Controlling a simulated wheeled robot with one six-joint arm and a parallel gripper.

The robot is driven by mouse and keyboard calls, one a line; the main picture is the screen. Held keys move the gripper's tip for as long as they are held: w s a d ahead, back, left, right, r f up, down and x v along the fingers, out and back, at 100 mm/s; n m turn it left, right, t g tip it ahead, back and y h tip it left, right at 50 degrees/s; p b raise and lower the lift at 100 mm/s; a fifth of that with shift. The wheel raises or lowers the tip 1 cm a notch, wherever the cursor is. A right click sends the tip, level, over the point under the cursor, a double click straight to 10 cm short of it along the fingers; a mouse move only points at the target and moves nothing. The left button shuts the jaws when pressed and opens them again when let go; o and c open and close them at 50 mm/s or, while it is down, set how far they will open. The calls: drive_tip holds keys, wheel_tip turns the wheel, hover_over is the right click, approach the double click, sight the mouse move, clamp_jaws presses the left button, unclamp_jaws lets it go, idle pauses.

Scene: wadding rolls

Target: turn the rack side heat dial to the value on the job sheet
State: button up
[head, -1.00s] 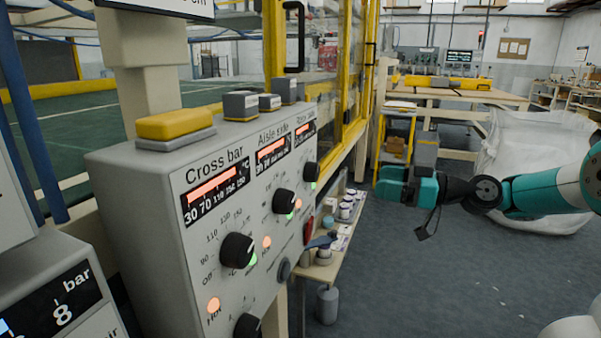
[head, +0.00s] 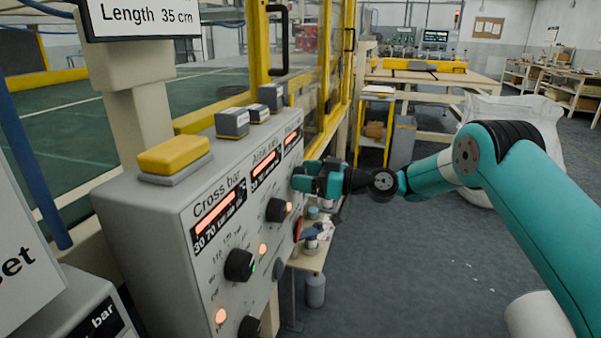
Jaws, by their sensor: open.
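The grey control box (head: 165,235) has several black dials on its front. The rack side section is the far one, with its small lit display (head: 291,140); its lettering is too small to read. My gripper (head: 303,178) is in front of that far end, below the display, and hides the rack side dial. I cannot tell whether the fingers touch the dial. The aisle side dial (head: 276,209) and cross bar dial (head: 239,264) show nearer to me. No job sheet with a heat value is readable; a sign (head: 140,17) reads "Length 35 cm".
A yellow block (head: 174,154) and several grey blocks (head: 232,122) sit on top of the box. A low shelf (head: 310,258) with small items stands beyond the box, under my gripper.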

drive_tip(key=shift+a, duration=0.1)
drive_tip(key=c, duration=0.9)
drive_tip(key=m, duration=0.3)
drive_tip(key=shift+f, duration=0.1)
drive_tip(key=m, duration=0.3)
drive_tip(key=shift+w+m, duration=0.1)
drive_tip(key=shift+m, duration=0.2)
drive_tip(key=m+p, duration=0.1)
drive_tip(key=m, duration=0.3)
drive_tip(key=shift+w+f+m+p, duration=0.1)
drive_tip(key=shift+m+p, duration=0.3)
drive_tip(key=shift+m, duration=1.2)
